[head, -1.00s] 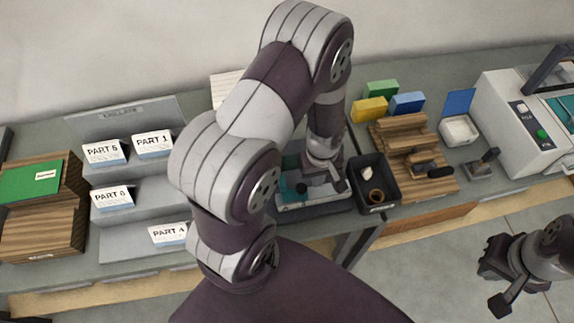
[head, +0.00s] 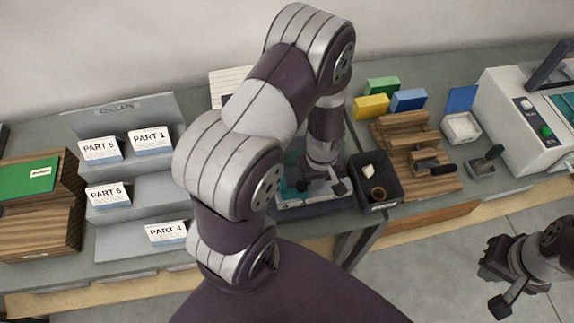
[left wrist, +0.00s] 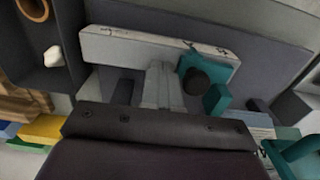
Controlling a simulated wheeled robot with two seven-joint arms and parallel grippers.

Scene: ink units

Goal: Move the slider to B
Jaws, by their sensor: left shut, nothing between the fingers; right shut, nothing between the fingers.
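The slider is a teal block (left wrist: 221,67) with a dark round knob (left wrist: 196,81). It sits along a pale rail strip (left wrist: 130,45) with small marks that I cannot read, so I cannot tell which mark it is at. My left gripper (head: 336,187) is over the slider unit, shut and empty. In the left wrist view its pale fingers (left wrist: 161,88) point at the strip, just left of the knob; I cannot tell whether they touch. In the head view the arm hides much of the unit. My right gripper (head: 500,305) is shut and empty, off the bench front.
A black bin (head: 378,190) with small parts stands just right of the unit. Right of it are a wooden stepped block (head: 400,140), a white tray (head: 461,127) and a machine (head: 510,110). The collate rack (head: 130,185) stands left. Floor around the right gripper looks clear.

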